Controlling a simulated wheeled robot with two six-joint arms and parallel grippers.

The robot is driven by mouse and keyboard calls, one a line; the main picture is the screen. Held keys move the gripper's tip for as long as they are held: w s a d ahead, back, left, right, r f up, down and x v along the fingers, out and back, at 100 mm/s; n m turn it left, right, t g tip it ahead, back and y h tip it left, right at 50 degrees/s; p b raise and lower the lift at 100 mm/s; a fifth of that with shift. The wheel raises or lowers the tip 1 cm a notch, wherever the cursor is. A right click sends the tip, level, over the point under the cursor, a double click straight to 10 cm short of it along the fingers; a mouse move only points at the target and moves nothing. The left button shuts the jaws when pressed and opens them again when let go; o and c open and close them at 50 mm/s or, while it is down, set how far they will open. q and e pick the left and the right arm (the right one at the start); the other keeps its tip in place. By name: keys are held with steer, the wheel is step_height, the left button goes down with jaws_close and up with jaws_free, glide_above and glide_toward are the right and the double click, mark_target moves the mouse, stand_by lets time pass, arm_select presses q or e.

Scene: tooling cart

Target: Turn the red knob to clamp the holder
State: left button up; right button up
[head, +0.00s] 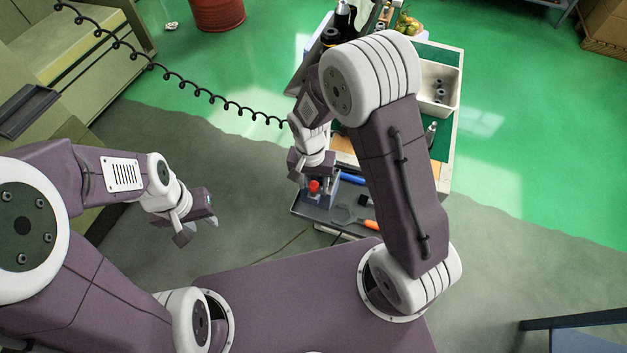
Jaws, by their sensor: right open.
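The small red knob (314,186) sits on a blue-grey holder (322,198) at the near left part of the tooling cart. My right gripper (306,181) is open, pointing down right at the knob from above and behind it. Its fingers partly cover the holder, and I cannot tell whether they touch the knob. My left gripper (197,228) is open and empty over the grey floor, left of the cart and well apart from it.
The cart's grey tray (314,213) holds an orange-handled tool (369,225) and a blue tool (352,179). A white bin (453,77) with small metal parts stands farther back. A coiled black cable (211,97) hangs across the upper left. My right arm hides the cart's middle.

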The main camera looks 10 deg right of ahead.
steer(key=shift+c, duration=1.2)
steer(key=shift+a, duration=0.1)
jaws_close()
